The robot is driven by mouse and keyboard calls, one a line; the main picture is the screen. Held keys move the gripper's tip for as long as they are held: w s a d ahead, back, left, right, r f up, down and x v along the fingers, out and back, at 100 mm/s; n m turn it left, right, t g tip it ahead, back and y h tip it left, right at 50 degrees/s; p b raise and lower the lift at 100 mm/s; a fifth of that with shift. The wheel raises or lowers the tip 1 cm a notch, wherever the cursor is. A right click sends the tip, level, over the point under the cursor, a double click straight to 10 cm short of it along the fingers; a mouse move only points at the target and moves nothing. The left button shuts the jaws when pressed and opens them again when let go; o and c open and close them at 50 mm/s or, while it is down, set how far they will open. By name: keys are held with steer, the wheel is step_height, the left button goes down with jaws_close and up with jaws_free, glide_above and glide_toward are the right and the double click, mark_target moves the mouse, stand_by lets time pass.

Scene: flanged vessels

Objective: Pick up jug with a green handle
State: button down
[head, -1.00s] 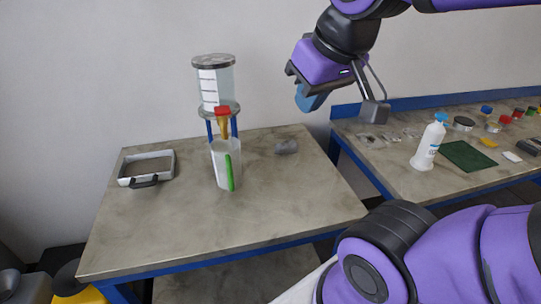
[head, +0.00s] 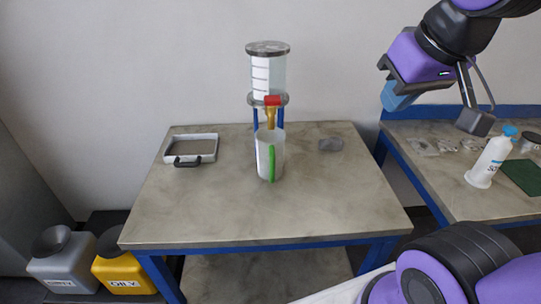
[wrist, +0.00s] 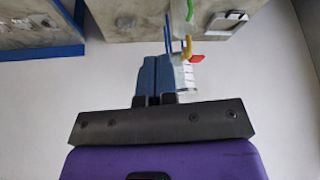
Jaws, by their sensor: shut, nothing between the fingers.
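The jug (head: 264,160) is a pale translucent vessel with an upright green handle (head: 272,164) on its front. It stands upright on the near table, under the brass outlet with a red valve (head: 271,101) of a clear flanged vessel (head: 276,75). My gripper (head: 392,100) is in the air at the upper right of the head view, well apart from the jug. Its blue fingers (wrist: 157,76) are together and empty in the wrist view. In that view the flanged vessel is partly hidden behind the fingers.
A white tray with a black handle (head: 199,149) lies at the table's left, and a grey piece (head: 331,145) right of the jug. A white bottle (head: 488,162) stands on the right bench. Grey (head: 66,262) and yellow (head: 122,266) containers are at lower left. The table front is clear.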

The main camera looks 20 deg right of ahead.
steer(key=c, duration=1.8)
jaws_free()
steer(key=o, duration=0.4)
steer(key=shift+c, duration=0.2)
steer(key=o, duration=0.4)
steer(key=shift+w+a+f, duration=0.15)
steer(key=shift+w+f, duration=0.05)
steer(key=shift+w, duration=0.05)
steer(key=shift+o, duration=0.3)
steer(key=w+a+f+m+g+y, duration=0.2)
steer(key=w+f+m+g+y, duration=0.1)
steer(key=w+f, duration=0.3)
steer(key=shift+w+a+m+g, duration=0.2)
steer(key=shift+w+m+g, duration=0.4)
steer(key=shift+w, duration=0.15)
steer(key=m+t+y, duration=0.3)
steer(key=m+y, duration=0.8)
steer(key=m, duration=0.6)
glide_toward(272, 169)
steer(key=x, duration=0.2)
steer(key=f+x, duration=0.1)
steer(key=x, duration=0.1)
steer(key=shift+w+a, duration=0.15)
steer(key=shift+w, duration=0.1)
steer(key=shift+w+x, duration=0.1)
steer(key=shift+x, duration=1.25)
steer(key=shift+w+x, duration=0.15)
steer(key=shift+x, duration=1.2)
